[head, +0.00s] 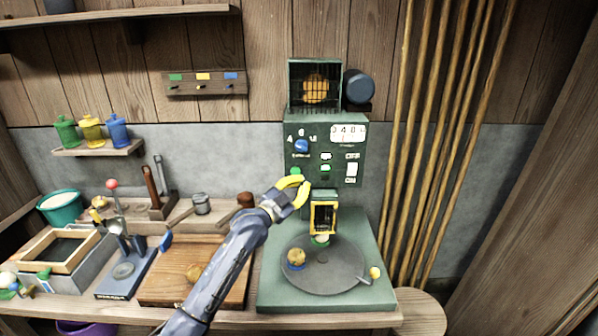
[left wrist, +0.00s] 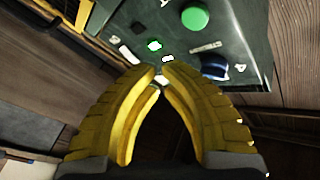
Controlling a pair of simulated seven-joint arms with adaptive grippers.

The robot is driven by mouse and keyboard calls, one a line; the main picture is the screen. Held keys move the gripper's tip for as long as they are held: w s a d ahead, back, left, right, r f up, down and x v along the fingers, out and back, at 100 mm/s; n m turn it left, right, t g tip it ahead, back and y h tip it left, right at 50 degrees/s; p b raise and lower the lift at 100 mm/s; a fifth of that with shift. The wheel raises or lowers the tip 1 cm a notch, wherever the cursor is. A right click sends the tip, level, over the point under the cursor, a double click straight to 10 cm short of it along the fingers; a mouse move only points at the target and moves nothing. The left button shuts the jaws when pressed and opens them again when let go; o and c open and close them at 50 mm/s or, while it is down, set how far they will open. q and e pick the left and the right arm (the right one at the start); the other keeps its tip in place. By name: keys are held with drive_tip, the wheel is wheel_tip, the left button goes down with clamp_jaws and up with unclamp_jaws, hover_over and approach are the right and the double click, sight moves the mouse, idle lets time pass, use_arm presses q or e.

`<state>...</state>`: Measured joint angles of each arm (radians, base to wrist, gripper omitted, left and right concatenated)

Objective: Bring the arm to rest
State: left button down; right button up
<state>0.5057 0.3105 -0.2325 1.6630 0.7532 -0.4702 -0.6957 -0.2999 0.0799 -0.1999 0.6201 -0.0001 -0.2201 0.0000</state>
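My left arm (head: 225,265) reaches up from the bottom of the head view. Its yellow-fingered left gripper (head: 304,182) is in front of the lower part of the green machine's control panel (head: 318,148). In the left wrist view the left gripper (left wrist: 160,70) has its fingertips together, with nothing seen between them. The panel (left wrist: 262,68) with a round green button (left wrist: 195,18) lies beyond the fingertips, and a gap seems to separate them. The green button (head: 296,171) also shows just above the fingers in the head view. My right gripper is not in view.
Below the gripper are a yellow-framed part (head: 323,217) and a dark round plate (head: 340,275) on the machine's base. A wooden board (head: 170,255), a tool stand (head: 118,280) and a framed box (head: 60,250) stand left. Long poles (head: 435,150) lean right.

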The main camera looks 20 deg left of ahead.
use_arm(q)
drive_tip(key=s+f+n+g+y, duration=0.1)
drive_tip(key=s+f+g+y, duration=0.45)
drive_tip(key=s+f, duration=1.9)
drive_tip(key=s+a+f+n+g+y, duration=0.1)
drive_tip(key=s+a+g+y, duration=0.15)
drive_tip(key=s, duration=0.65)
drive_tip(key=s+a+f+n+g+y, duration=0.15)
drive_tip(key=s+a, duration=0.25)
drive_tip(key=s, duration=0.4)
drive_tip(key=s+a+f+n+g+y, duration=0.15)
drive_tip(key=s+a, duration=0.25)
drive_tip(key=s, duration=0.5)
drive_tip(key=s+d+f+g+h, duration=0.1)
drive_tip(key=s+d+f, duration=0.15)
drive_tip(key=f, duration=1.45)
drive_tip(key=s+d+f+g+h, duration=0.15)
drive_tip(key=d+f, duration=0.25)
drive_tip(key=f, duration=1.3)
drive_tip(key=s+f+n+g+h, duration=0.1)
drive_tip(key=s+f+n+g, duration=0.1)
drive_tip(key=s+f, duration=1.6)
drive_tip(key=shift+s+a+n+g+h, duration=0.35)
drive_tip(key=shift+s+g, duration=0.2)
drive_tip(key=shift+s, duration=0.7)
